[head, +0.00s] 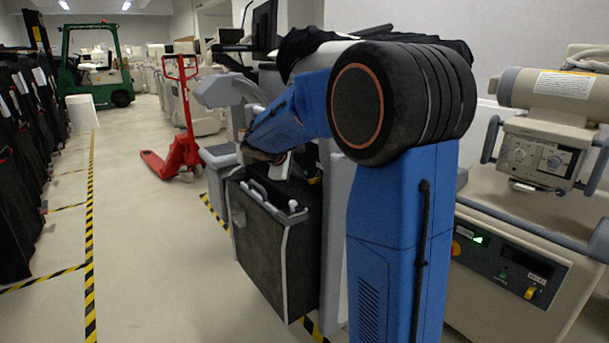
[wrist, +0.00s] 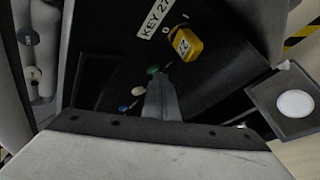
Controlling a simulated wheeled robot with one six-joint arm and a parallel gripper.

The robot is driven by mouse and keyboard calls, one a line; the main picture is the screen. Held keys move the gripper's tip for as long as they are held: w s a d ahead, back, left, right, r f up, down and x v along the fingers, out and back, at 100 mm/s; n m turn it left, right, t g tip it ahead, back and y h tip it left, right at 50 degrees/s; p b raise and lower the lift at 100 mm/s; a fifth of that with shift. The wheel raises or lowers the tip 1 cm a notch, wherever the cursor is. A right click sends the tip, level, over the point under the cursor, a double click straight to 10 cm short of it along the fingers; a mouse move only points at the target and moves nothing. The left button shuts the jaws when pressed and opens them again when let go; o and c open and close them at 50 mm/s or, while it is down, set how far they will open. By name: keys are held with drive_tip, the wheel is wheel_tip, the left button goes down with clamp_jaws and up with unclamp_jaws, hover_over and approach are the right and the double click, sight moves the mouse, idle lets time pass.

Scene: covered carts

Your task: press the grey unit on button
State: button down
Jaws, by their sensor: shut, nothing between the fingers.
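In the wrist view, my gripper (wrist: 161,76) is shut and empty, its tips over a dark control panel (wrist: 110,60). A small green button (wrist: 152,70) on this panel lies just left of the tips. I cannot tell whether the tips touch the panel. In the head view, my blue arm reaches left toward a grey unit (head: 221,155) in the centre; the gripper tips and its panel are hidden there.
A black covered box (head: 265,245) stands below the arm. Another beige unit (head: 495,310) with a similar panel (head: 505,262) stands at right. A red pallet jack (head: 183,150) and green forklift (head: 90,75) stand behind. The floor at left is open between striped lines.

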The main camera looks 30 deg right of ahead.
drive_tip(key=shift+a, duration=0.8)
drive_tip(key=shift+s+a, duration=0.15)
drive_tip(key=shift+a, duration=2.35)
